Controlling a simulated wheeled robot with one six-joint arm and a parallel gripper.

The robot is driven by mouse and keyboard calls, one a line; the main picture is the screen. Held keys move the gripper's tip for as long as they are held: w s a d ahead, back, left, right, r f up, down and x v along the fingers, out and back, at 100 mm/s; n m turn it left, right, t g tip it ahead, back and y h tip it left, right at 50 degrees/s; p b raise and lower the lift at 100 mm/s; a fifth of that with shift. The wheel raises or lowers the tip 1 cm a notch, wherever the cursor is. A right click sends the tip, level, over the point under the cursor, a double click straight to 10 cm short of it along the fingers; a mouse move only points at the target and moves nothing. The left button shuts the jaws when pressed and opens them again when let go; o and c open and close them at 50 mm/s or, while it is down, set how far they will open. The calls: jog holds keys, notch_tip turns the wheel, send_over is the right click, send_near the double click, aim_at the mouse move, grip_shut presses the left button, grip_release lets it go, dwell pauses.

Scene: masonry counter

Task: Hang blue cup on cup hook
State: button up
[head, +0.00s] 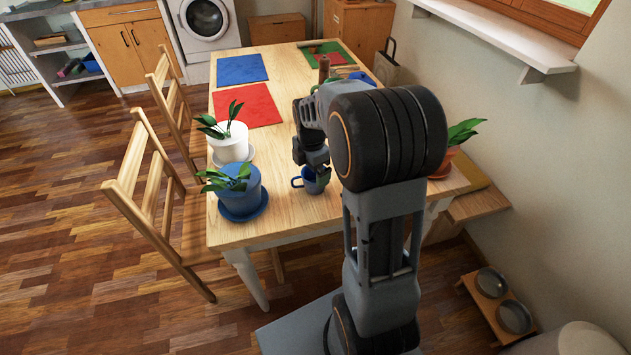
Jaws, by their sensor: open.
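The blue cup (311,186) stands on the wooden table near its front edge, with its handle toward the left. My gripper (317,168) points down right at the cup's top. It is open, and my arm hides part of the view there, so I cannot tell whether the fingers touch the cup. No cup hook shows clearly. A brown upright post (323,69) rises toward the far end of the table, but its lower part is hidden behind my arm.
A blue potted plant (240,191) and a white potted plant (231,146) stand left of the cup. An orange-potted plant (443,163) stands at the right. Red (246,106), blue (241,69) and green mats (334,50) lie farther back. Chairs line the left side.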

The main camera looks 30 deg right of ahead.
jog(key=shift+w+f, duration=0.15)
jog(key=shift+f, duration=2.35)
jog(key=shift+c, duration=0.5)
jog(key=c, duration=0.9)
jog(key=shift+r, duration=0.1)
